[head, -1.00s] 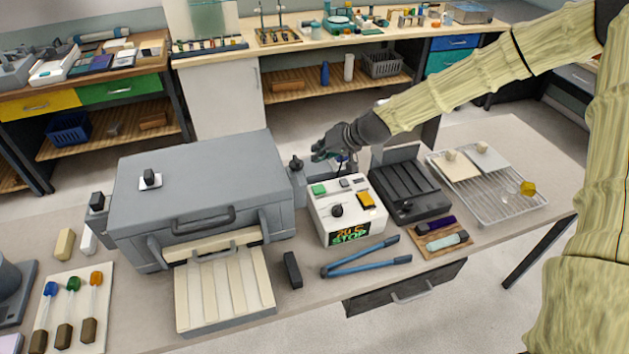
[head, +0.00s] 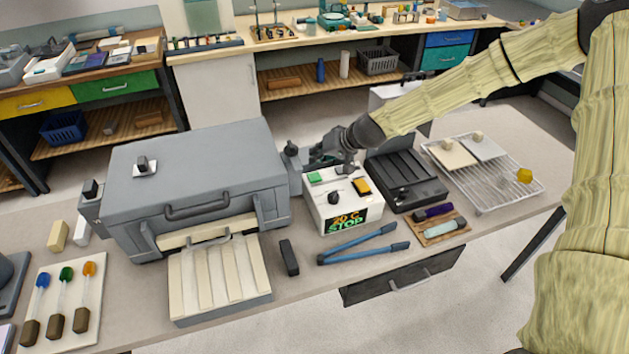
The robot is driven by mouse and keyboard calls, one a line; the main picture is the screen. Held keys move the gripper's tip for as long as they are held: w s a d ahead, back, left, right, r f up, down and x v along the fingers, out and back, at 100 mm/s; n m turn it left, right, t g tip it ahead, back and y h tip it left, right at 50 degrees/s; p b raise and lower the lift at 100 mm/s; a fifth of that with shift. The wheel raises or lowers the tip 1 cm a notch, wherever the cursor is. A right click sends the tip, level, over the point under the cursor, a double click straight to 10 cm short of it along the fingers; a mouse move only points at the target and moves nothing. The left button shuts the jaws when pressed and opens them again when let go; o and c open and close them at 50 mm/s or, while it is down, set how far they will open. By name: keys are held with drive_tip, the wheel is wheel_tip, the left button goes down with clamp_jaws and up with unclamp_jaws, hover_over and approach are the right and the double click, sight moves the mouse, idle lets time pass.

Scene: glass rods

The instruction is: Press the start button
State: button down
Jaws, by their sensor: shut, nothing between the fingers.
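The white control box (head: 345,208) stands on the bench right of the large grey case. Its top carries a green button (head: 314,178), a black dial (head: 334,198) and a yellow rocker (head: 362,186). Its front display (head: 349,220) shows a "20 C" reading and "STOP". My gripper (head: 345,171) is shut and empty, pointing down at the rear of the box top. It is right of the green button and behind the dial. I cannot tell whether its tips touch the box.
The grey case (head: 200,175) stands close on the left, with a ribbed cream tray in front. A black tray unit (head: 405,180) is close on the right. Blue-handled tongs (head: 362,246) lie in front of the box. A wire rack (head: 490,180) stands farther right.

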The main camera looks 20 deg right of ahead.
sight(316, 174)
drive_tip(key=shift+w+f+b, duration=0.1)
drive_tip(key=shift+f+b, duration=0.35)
drive_tip(key=shift+f, duration=0.5)
drive_tip(key=shift+s+f+b, duration=0.2)
drive_tip(key=shift+f+b, duration=0.3)
drive_tip(key=shift+b, duration=0.05)
drive_tip(key=shift+w, duration=0.1)
drive_tip(key=shift+f, duration=0.15)
drive_tip(key=shift+f+b, duration=0.3)
drive_tip(key=shift+b, duration=0.1)
drive_tip(key=shift+f+b, duration=0.45)
drive_tip(key=shift+f, duration=0.05)
idle(0.9)
drive_tip(key=shift+r, duration=0.1)
drive_tip(key=shift+r+p, duration=0.55)
drive_tip(key=shift+r, duration=0.35)
